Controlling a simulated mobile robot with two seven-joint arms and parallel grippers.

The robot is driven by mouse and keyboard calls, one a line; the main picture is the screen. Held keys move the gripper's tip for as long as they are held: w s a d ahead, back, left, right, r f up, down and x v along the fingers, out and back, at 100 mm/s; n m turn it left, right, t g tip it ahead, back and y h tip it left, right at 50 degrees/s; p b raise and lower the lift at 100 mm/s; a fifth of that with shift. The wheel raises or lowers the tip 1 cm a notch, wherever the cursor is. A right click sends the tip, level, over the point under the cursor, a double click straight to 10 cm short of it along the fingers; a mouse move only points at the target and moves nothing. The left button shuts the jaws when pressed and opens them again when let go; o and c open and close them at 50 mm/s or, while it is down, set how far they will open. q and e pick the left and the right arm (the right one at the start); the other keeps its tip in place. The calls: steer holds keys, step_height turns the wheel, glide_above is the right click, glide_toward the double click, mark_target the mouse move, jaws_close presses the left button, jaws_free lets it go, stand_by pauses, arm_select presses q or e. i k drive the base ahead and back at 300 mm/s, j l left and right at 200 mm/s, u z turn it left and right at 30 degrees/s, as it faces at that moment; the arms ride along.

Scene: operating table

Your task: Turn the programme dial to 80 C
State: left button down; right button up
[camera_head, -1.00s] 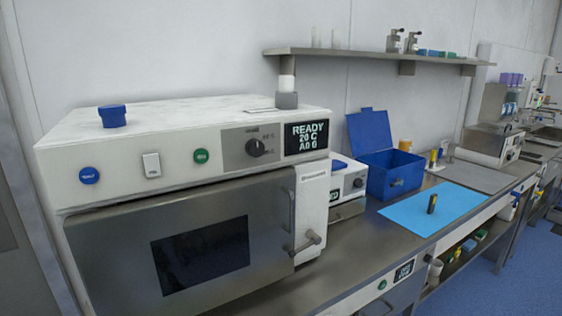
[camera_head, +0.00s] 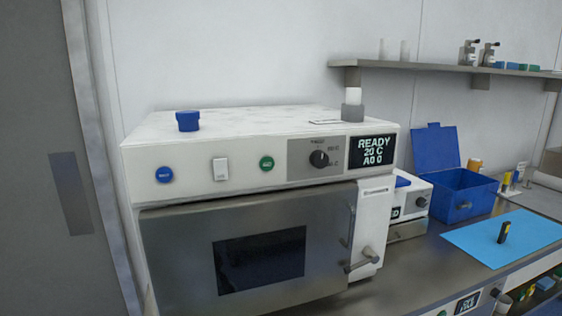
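The programme dial (camera_head: 319,159) is a round black knob on a grey plate on the front panel of a white machine (camera_head: 228,141). Small temperature labels stand to its right, too small to read surely. The display (camera_head: 370,151) beside it reads READY, 20 C and A0 0. Left of the dial are a green button (camera_head: 267,163), a white rocker switch (camera_head: 220,169) and a blue button (camera_head: 165,175). Neither of my grippers shows in the view.
The machine's steel door (camera_head: 180,245) with a dark window is below the panel. A blue cap (camera_head: 187,121) stands on top. To the right are an open blue box (camera_head: 462,196) and a blue mat (camera_head: 470,240) with a small black and yellow item (camera_head: 503,233). A shelf (camera_head: 440,67) hangs above.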

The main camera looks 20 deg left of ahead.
mark_target(318, 159)
steer(key=i+l+u, duration=0.1)
steer(key=u, duration=0.75)
steer(key=l+u, duration=0.7)
steer(key=l, duration=0.15)
steer(key=l+u, duration=0.25)
steer(key=l, duration=0.65)
steer(key=k+l, duration=0.1)
steer(key=l, duration=0.55)
steer(key=k+l, duration=0.1)
steer(key=l, duration=0.55)
steer(key=i+u, duration=0.05)
